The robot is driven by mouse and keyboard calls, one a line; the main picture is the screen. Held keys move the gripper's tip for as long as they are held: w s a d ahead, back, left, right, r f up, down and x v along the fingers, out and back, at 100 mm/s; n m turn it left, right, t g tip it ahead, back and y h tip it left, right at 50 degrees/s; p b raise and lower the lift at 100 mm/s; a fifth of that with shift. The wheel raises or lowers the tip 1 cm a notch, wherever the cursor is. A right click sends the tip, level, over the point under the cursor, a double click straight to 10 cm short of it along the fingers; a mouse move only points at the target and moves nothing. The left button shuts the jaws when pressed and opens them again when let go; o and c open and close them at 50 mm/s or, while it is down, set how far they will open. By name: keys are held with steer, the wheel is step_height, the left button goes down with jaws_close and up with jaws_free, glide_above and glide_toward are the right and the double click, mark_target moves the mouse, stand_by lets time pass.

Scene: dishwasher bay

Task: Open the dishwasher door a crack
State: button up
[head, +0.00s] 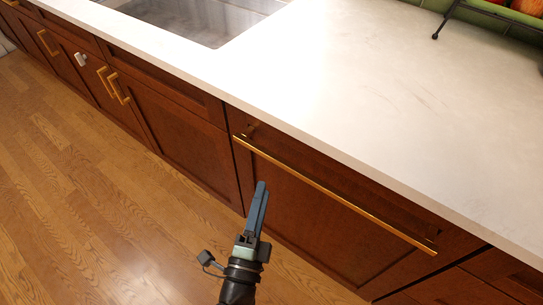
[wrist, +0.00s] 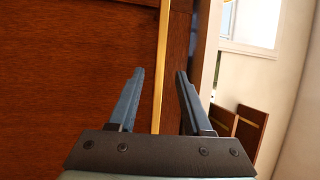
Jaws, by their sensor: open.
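The dishwasher door (head: 310,215) is a dark wood panel under the counter in the head view, and it looks closed. Its long gold bar handle (head: 335,197) runs along its upper part. My gripper (head: 260,195) is in front of the left part of the door, below the handle's left end. In the wrist view my gripper (wrist: 158,85) is open, with its two fingers apart. The handle (wrist: 161,60) shows as an upright gold bar between the fingers in that picture. I cannot tell how far the fingertips are from the bar.
A white countertop (head: 330,80) lies above the cabinets, with a steel sink (head: 200,20) at the top. Cabinets with gold handles (head: 118,88) continue to the left. A dark rack (head: 490,14) stands at the top right. The wood floor (head: 90,200) is clear.

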mark_target(271, 154)
steer(key=x, duration=1)
steer(key=shift+r+b, duration=0.1)
steer(key=shift+b, duration=0.25)
jaws_close()
stand_by(0.8)
